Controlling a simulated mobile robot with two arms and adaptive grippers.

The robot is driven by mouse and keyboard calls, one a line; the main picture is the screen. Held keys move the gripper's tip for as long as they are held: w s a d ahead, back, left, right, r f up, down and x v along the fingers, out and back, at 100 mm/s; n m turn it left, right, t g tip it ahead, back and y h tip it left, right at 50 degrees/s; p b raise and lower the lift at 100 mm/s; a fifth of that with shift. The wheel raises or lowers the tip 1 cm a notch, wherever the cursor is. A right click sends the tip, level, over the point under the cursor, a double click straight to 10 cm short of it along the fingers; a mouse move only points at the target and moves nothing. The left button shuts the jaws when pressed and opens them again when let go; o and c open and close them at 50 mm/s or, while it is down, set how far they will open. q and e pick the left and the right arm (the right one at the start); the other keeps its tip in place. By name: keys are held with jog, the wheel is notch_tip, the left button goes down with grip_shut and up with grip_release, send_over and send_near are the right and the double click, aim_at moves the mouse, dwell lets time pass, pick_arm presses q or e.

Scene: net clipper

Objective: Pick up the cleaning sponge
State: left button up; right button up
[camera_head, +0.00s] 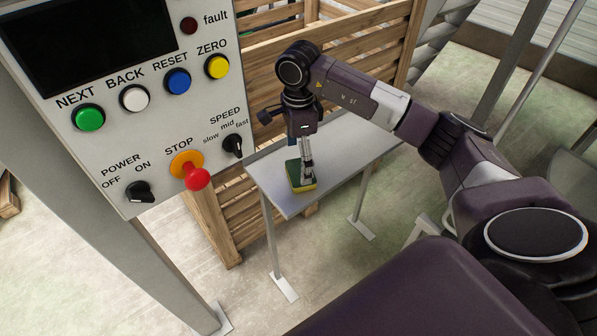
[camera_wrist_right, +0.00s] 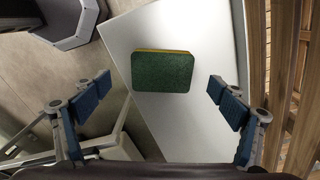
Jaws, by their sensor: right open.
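The cleaning sponge (camera_head: 297,175) is yellow with a green scouring side. It lies on the small white table, green side up. In the right wrist view the sponge (camera_wrist_right: 162,72) shows its green face, with a thin yellow edge along the top, ahead of and between the fingers. My right gripper (camera_head: 307,172) points down above the sponge and partly covers it in the head view. In the wrist view the right gripper (camera_wrist_right: 160,100) is open, with its blue pads wide apart on either side and nothing between them at the tips. My left gripper is not in view.
The white table (camera_head: 343,160) is narrow and otherwise bare. A wooden crate (camera_head: 350,45) stands close behind and beside it. The control panel (camera_head: 125,110), with buttons and a red stop knob (camera_head: 197,179), stands left of the arm.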

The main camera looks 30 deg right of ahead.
aim_at(293, 167)
jog(key=f, duration=0.2)
jog(key=f+p, duration=0.1)
jog(key=f, duration=0.1)
jog(key=shift+d, duration=0.3)
jog(key=shift+w+f, duration=0.1)
jog(key=shift+f, duration=0.35)
jog(key=c, duration=0.7)
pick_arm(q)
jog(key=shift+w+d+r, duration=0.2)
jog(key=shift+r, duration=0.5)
pick_arm(e)
jog(key=shift+c, duration=0.5)
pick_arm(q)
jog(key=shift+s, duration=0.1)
pick_arm(e)
jog(key=shift+c, duration=0.3)
